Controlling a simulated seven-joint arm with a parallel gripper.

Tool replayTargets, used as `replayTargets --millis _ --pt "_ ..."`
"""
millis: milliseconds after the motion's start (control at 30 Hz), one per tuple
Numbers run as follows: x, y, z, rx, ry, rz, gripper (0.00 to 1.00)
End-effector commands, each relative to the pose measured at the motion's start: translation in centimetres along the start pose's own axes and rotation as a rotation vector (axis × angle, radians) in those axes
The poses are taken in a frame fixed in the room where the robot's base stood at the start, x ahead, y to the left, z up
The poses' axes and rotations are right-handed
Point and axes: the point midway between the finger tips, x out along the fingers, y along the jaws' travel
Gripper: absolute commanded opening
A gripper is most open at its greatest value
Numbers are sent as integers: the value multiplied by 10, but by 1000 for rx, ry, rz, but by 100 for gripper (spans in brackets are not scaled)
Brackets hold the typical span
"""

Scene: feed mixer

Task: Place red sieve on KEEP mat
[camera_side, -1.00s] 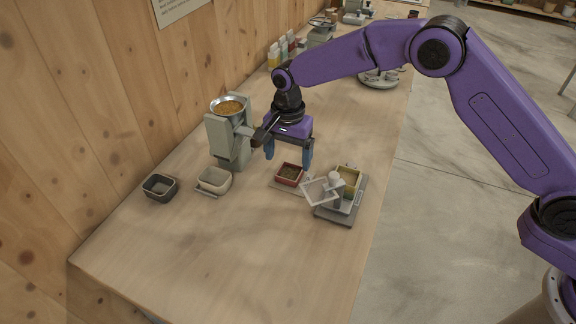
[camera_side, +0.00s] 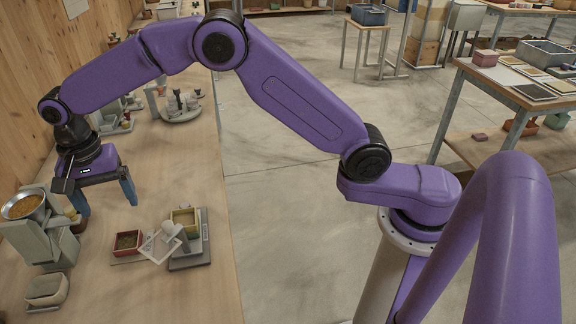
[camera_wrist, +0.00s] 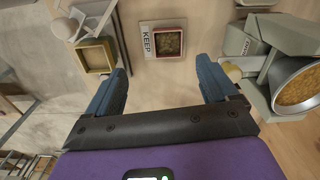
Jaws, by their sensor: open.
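The red sieve (camera_side: 128,242), a small square tray with dark grainy contents, sits upright on the pale KEEP mat (camera_side: 119,262). In the wrist view the red sieve (camera_wrist: 169,43) lies beside the printed word on the KEEP mat (camera_wrist: 148,41). My gripper (camera_side: 108,203) is open and empty, pointing down above the bench. In the wrist view the red sieve shows beyond the gap between the blue fingers of my gripper (camera_wrist: 163,78). The fingers are apart from the sieve.
A yellow sieve (camera_side: 184,217) sits on a grey device (camera_side: 190,252) just right of the red one, with a clear tilted frame (camera_side: 159,247) between. The mixer with its grain-filled pan (camera_side: 22,206) stands left, a cream bin (camera_side: 46,290) before it.

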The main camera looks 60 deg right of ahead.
Motion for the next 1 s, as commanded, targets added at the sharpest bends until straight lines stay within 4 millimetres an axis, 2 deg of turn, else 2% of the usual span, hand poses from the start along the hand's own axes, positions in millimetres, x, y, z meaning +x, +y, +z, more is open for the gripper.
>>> replayTargets --millis 100,267,467,700,1000 --pt "-17 25 13 -158 2 -5 86" --pt "-35 70 32 -396 2 -8 86" --pt "-51 135 55 -692 6 -14 86" --pt "-59 226 79 -1047 9 -19 86" --pt "-51 348 102 -1484 16 -26 86"
